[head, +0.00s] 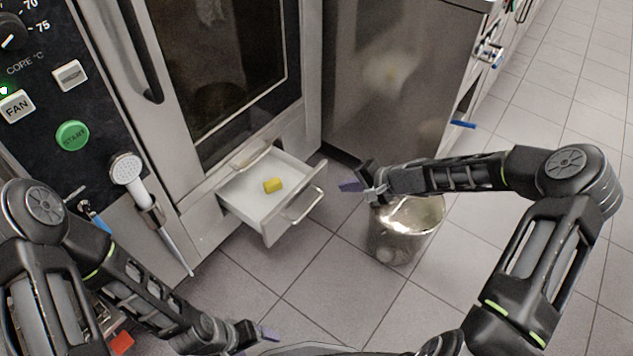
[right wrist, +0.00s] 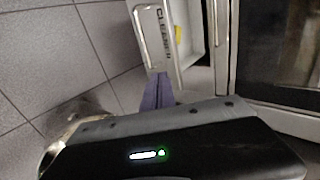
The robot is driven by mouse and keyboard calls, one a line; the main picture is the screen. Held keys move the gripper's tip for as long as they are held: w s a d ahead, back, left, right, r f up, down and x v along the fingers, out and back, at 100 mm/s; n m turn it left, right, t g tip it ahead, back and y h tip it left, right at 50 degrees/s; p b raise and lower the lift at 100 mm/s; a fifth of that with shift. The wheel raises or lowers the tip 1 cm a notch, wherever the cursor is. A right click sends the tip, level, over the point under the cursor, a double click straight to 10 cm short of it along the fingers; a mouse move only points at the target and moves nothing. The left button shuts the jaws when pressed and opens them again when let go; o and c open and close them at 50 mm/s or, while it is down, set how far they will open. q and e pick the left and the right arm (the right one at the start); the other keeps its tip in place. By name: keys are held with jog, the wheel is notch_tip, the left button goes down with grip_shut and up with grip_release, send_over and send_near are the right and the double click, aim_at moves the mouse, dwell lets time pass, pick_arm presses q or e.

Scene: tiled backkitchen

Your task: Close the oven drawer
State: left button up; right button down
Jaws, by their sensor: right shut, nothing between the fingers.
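The oven drawer (head: 282,222) is pulled out below the oven door, with a metal handle (head: 303,206) on its front. A small yellow block (head: 273,185) lies inside it. My right gripper (head: 350,186) is shut and empty, a little to the right of the drawer front and apart from it in the head view. In the right wrist view the purple fingertips (right wrist: 158,92) are together near the lower end of the drawer front (right wrist: 155,35), which bears lettering. My left gripper (head: 266,334) is low at the bottom of the head view, away from the drawer; its finger opening is unclear.
A shiny metal bin (head: 392,245) stands on the floor under my right forearm. A steel cabinet (head: 385,85) is right of the oven (head: 225,70). A hand shower (head: 128,170) hangs at the oven's left. Tiled floor in front of the drawer is clear.

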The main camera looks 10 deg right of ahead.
aim_at(309, 183)
jog(key=x, duration=0.4)
jog(key=r+b+x, duration=0.1)
jog(key=x, duration=0.2)
jog(key=w+a+b+x, duration=0.1)
jog(key=x, duration=0.3)
jog(key=shift+w+a+r, duration=0.1)
jog(key=shift+w+a, duration=0.05)
jog(key=shift+w, duration=0.1)
pick_arm(q)
jog(key=shift+w+a+f, duration=0.15)
jog(key=shift+f, duration=0.45)
jog(key=shift+w+a+f, duration=0.15)
jog(key=shift+f, duration=0.4)
pick_arm(e)
jog(key=shift+w+a, duration=0.2)
jog(key=shift+w, duration=0.05)
jog(key=shift+w, duration=0.1)
